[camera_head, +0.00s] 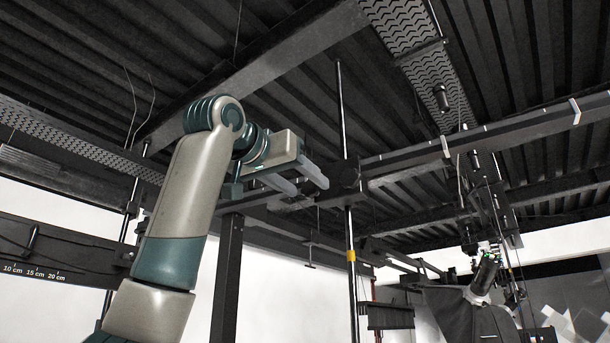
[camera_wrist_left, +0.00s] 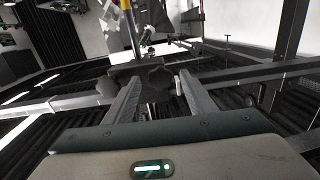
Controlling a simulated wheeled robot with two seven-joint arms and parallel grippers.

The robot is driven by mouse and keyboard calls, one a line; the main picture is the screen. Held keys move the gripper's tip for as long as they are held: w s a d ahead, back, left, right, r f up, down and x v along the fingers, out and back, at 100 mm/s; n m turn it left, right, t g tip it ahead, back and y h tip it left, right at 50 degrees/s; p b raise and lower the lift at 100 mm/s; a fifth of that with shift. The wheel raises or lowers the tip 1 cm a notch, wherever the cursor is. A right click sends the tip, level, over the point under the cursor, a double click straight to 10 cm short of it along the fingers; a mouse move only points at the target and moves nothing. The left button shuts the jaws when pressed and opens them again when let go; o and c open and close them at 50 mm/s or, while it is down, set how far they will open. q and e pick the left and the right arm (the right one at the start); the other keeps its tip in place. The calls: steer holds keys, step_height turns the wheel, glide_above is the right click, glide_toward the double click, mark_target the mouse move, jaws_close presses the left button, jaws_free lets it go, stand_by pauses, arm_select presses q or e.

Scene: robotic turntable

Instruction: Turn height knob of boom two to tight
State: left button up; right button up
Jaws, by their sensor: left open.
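A dark, lobed height knob (camera_wrist_left: 160,84) shows in the left wrist view, just ahead of my fingers and roughly centred between them. In the head view the black clamp block with the knob (camera_head: 345,175) sits where a vertical pole (camera_head: 350,225) crosses a horizontal boom (camera_head: 420,153). My left gripper (camera_head: 308,186) is raised to the left of this block with its fingers pointing at it. In the wrist view my left gripper (camera_wrist_left: 159,78) is open, one finger on either side of the knob. I cannot tell whether either finger touches it. My right gripper is not in view.
A dark upright post (camera_head: 227,280) stands beside my left arm. A yellow band (camera_head: 351,255) marks the pole below the clamp. Ceiling beams (camera_head: 260,80) run overhead. Dark equipment (camera_head: 470,305) stands at the lower right.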

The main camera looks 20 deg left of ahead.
arm_select(q)
steer(key=shift+w+d, duration=0.15)
steer(key=shift+w, duration=0.45)
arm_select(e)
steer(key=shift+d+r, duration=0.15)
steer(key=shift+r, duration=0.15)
arm_select(q)
steer(key=shift+c, duration=0.5)
steer(key=c, duration=0.9)
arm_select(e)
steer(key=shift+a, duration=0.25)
